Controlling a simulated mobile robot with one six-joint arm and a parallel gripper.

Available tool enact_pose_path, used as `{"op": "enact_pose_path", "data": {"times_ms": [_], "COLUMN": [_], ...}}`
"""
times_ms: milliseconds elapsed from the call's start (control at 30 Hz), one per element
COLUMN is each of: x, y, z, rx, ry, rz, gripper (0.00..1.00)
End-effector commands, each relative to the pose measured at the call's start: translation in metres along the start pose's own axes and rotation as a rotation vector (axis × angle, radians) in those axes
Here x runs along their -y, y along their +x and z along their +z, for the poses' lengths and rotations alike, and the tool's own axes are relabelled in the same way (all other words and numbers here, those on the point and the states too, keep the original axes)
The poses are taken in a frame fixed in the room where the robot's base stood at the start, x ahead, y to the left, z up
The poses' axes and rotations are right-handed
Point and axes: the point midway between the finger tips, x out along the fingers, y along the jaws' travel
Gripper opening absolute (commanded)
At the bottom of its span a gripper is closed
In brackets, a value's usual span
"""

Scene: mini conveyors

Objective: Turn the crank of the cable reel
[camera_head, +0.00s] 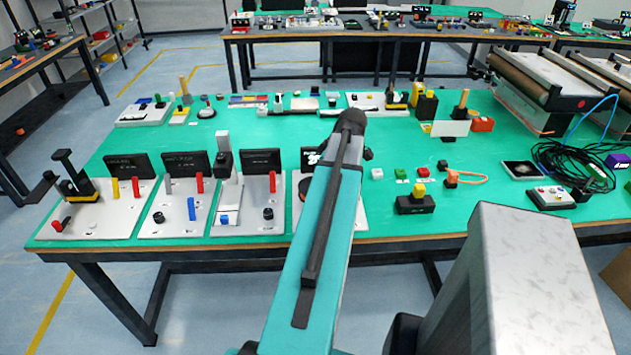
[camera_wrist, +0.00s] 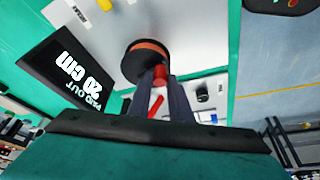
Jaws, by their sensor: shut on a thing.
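The cable reel (camera_wrist: 138,64) shows in the wrist view as a black round drum with an orange-red band, mounted on a light grey panel (camera_wrist: 190,35). Its red crank knob (camera_wrist: 160,74) sits between the two dark fingers of my gripper (camera_wrist: 166,84), which is shut on it. A black sign (camera_wrist: 72,78) beside the reel reads "PAY OUT 20 cm". In the head view my arm covers the reel and gripper; only part of the sign (camera_head: 310,158) and a strip of the panel show.
A red bar (camera_wrist: 155,105) shows between my fingers, lower in the wrist view. In the head view, panels with black signs (camera_head: 186,163) and coloured handles line the table's front left. Small coloured buttons (camera_head: 400,173) and a black-based block (camera_head: 416,203) stand right of my arm.

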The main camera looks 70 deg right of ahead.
Motion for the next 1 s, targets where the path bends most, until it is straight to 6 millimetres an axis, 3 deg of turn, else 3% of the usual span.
{"op": "enact_pose_path", "data": {"times_ms": [500, 1000], "x": [-0.016, -0.016], "y": [-0.002, -0.003], "z": [0.006, 0.007], "rx": [0.000, 0.000], "ry": [-0.319, -0.360], "rz": [-0.130, -0.148], "gripper": [0.00, 0.00]}}
